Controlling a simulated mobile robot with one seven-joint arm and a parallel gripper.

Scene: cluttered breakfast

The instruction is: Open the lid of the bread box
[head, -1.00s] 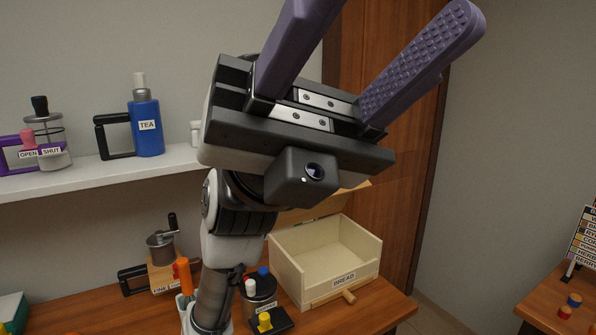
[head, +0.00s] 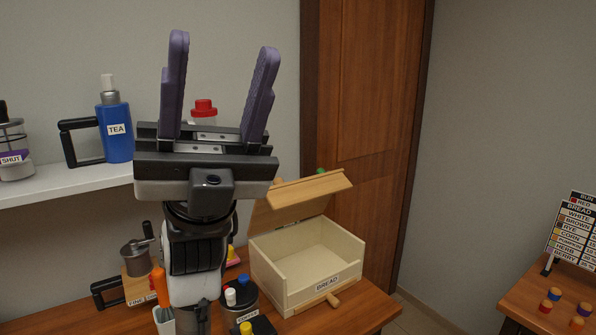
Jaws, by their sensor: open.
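The bread box (head: 267,277) is a pale wooden box labelled BREAD, on the wooden counter right of my arm. Its lid (head: 302,200) is raised and leans up at the back, so the inside shows and looks empty.
A blue TEA bottle (head: 116,132) stands on the white shelf (head: 60,190). A grinder (head: 137,270), a coffee canister (head: 240,300) and an orange-handled tool (head: 159,285) crowd the counter near my arm. A side table with a sign (head: 575,230) is at right.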

